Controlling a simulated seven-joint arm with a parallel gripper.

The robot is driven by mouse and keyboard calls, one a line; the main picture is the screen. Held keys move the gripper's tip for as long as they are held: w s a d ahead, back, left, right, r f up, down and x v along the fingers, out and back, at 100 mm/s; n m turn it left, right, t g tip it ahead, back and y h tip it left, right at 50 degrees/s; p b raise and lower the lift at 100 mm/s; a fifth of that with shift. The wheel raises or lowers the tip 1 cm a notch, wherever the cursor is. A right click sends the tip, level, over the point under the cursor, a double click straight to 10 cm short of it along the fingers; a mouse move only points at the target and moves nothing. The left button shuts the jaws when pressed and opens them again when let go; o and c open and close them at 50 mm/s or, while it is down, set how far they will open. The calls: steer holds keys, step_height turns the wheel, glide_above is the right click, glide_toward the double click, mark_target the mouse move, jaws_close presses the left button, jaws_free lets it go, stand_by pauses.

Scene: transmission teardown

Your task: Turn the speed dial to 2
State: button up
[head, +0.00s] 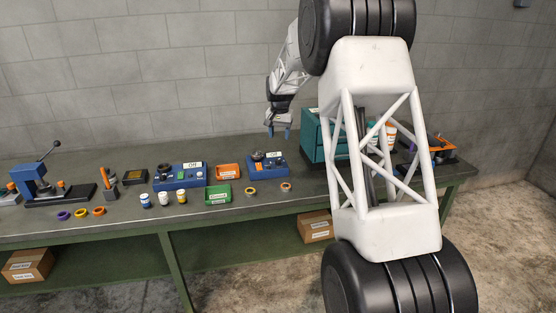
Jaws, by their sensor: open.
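Two blue control boxes stand on the green bench in the head view, and I cannot tell which one carries the speed dial. The larger blue box (192,181) has a dark round knob (165,169) at its left and a white label that seems to read "Off". The smaller blue box (266,171) has a dark knob (258,156) and a similar white label (274,154). Dial markings are too small to read.
Small jars (163,199) and rings (251,192) lie in front. A blue press (35,180) stands left. A teal cabinet (318,140) stands right of my gripper. My white arm hides part of the right side.

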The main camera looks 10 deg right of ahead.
glide_above(278, 159)
steer(key=shift+m, duration=0.4)
step_height(278, 159, down, 9)
steer(key=shift+s+r, duration=0.1)
steer(key=shift+f, duration=3.95)
steer(key=c, duration=0.9)
steer(key=shift+c, duration=0.2)
